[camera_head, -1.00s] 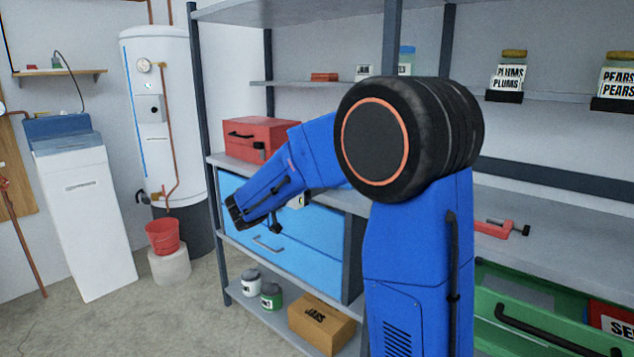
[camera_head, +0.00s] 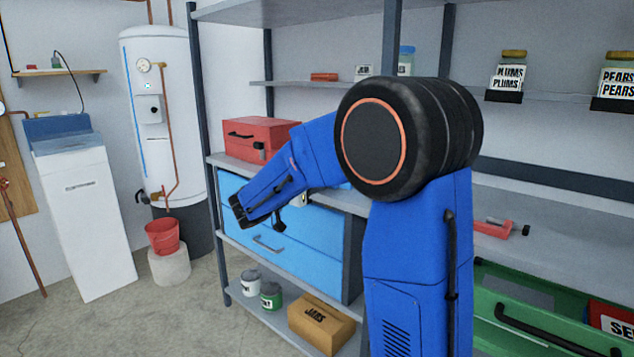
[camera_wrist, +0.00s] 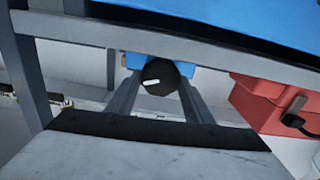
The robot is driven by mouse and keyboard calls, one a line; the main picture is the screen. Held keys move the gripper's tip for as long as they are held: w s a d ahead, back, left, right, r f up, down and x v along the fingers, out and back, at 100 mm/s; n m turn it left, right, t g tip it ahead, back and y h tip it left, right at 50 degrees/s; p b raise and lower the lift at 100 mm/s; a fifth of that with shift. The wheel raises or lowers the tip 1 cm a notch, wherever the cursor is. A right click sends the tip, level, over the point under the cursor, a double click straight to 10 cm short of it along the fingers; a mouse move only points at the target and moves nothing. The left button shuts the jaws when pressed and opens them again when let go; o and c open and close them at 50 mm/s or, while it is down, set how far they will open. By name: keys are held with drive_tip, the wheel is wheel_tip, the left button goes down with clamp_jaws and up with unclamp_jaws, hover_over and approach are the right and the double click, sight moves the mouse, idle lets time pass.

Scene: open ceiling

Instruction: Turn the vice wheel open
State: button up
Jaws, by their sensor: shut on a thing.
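A dark round wheel (camera_wrist: 157,79) with a short white mark on its face shows in the wrist view. A blue body (camera_wrist: 192,70) shows behind it. My gripper (camera_wrist: 160,92) reaches toward it with two long grey fingers, one on each side of the wheel. The gripper is shut on the wheel; the exact contact is not clear. The white mark points slightly upward to the right. In the head view my blue forearm ends in front of the blue drawer unit, and the wheel and fingertips cannot be made out there.
A red toolbox (camera_head: 262,138) stands on the shelf behind my forearm, and shows at the right in the wrist view (camera_wrist: 262,100). The blue drawer unit (camera_head: 315,252) is below. Tins and a cardboard box (camera_head: 321,322) sit underneath.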

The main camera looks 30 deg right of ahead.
drive_tip(key=n, duration=0.4)
drive_tip(key=shift+w, duration=0.1)
drive_tip(key=shift+a+f+n, duration=0.1)
drive_tip(key=shift+n, duration=1.5)
drive_tip(key=shift+w, duration=0.1)
drive_tip(key=o, duration=1)
